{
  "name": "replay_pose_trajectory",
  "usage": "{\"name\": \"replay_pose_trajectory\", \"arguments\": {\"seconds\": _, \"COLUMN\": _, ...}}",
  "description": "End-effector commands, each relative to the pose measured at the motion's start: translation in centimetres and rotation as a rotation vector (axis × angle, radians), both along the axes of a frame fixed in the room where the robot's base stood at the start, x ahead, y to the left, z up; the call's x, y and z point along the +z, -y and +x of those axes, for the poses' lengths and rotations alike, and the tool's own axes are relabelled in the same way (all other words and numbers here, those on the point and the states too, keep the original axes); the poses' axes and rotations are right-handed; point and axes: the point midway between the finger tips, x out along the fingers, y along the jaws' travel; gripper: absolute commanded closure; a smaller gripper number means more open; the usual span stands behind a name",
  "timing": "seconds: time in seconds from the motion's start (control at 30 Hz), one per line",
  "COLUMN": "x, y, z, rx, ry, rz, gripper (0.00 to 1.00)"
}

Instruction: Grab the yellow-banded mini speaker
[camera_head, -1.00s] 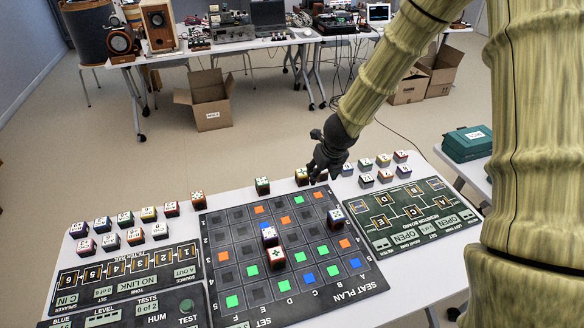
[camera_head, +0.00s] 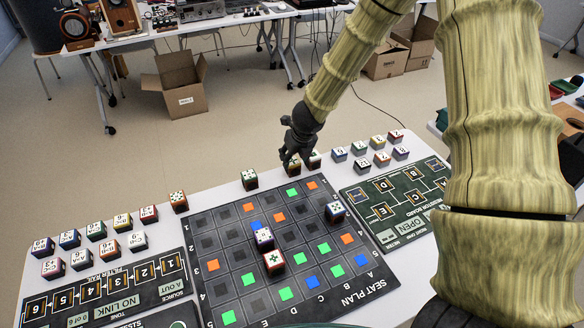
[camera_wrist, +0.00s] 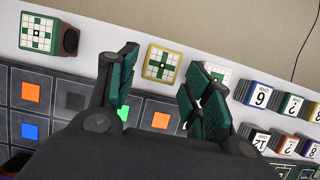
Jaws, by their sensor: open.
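The yellow-banded mini speaker (camera_wrist: 161,63) is a small cube with a green-and-white patterned top and a yellow edge. In the wrist view it lies between and just beyond the two fingertips of my gripper (camera_wrist: 160,76). In the head view the speaker (camera_head: 291,164) stands in the back row on the white table, partly hidden under my gripper (camera_head: 295,154). My gripper is open, its fingers on either side of the speaker in the wrist view. I cannot tell whether they touch it.
A similar cube (camera_head: 314,160) stands close on the right, partly behind the right finger in the wrist view. Another cube (camera_wrist: 45,33) stands well to the left. Several numbered cubes (camera_head: 376,142) stand farther right. The seat plan board (camera_head: 205,223) lies in front.

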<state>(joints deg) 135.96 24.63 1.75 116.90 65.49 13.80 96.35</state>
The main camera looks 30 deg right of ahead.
Motion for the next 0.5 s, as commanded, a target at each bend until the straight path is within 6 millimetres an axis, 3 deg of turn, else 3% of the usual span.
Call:
{"name": "replay_pose_trajectory", "arguments": {"seconds": 0.17, "x": -0.6, "y": 0.3, "z": 0.1, "rx": -0.004, "ry": 0.000, "rz": 0.001, "gripper": 0.50}}
{"name": "replay_pose_trajectory", "arguments": {"seconds": 0.5, "x": -4.1, "y": 0.3, "z": 1.8, "rx": -0.004, "ry": -0.003, "rz": -0.001, "gripper": 0.50}}
